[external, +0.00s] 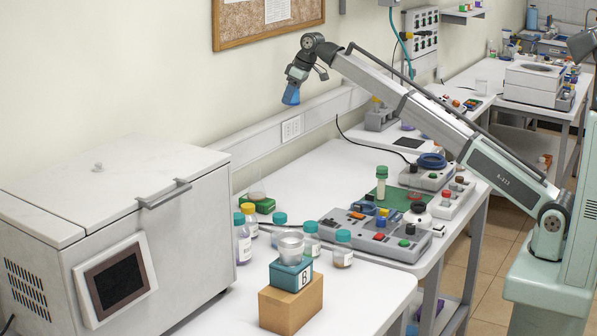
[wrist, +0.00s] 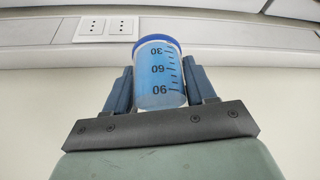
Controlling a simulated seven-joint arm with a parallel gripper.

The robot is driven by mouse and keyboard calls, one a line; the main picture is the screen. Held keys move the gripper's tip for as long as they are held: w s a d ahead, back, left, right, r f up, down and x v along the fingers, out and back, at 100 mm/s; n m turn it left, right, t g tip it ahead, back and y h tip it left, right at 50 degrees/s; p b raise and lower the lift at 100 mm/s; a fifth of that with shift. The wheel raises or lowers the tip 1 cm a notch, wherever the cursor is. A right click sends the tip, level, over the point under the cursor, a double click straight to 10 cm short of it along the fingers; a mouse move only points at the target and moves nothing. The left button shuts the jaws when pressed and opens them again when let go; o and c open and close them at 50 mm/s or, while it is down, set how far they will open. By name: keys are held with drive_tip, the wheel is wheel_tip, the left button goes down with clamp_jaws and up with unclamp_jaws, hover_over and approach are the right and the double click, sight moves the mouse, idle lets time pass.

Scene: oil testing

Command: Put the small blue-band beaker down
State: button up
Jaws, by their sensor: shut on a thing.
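The small blue-band beaker (wrist: 160,75) shows in the wrist view with a dark blue rim band, blue contents and printed marks that read upside down. In the external view the blue beaker (external: 291,95) hangs tilted at the end of my arm, high above the bench and near the wall. My gripper (wrist: 160,88) has one finger against each side of the beaker and is shut on it. In the external view my gripper (external: 296,76) is small, and its fingers are hard to make out.
A clear beaker (external: 290,245) stands on a teal block marked 6 (external: 291,275), on a wooden block (external: 291,305). Several capped bottles (external: 311,240) stand nearby. A large white box machine (external: 120,230) is at left. A button panel (external: 375,235) is at right. Bare bench (external: 310,180) lies behind.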

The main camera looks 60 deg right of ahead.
sight(285, 179)
drive_tip(key=shift+w+a+r, duration=0.1)
drive_tip(key=shift+w+r, duration=0.2)
drive_tip(key=shift+w, duration=0.35)
drive_tip(key=shift+n, duration=0.4)
drive_tip(key=f, duration=2.8)
drive_tip(key=shift+s+f, duration=0.1)
drive_tip(key=shift+s, duration=0.1)
drive_tip(key=shift+f, duration=0.1)
drive_tip(key=o, duration=1.1)
drive_tip(key=v, duration=1.2)
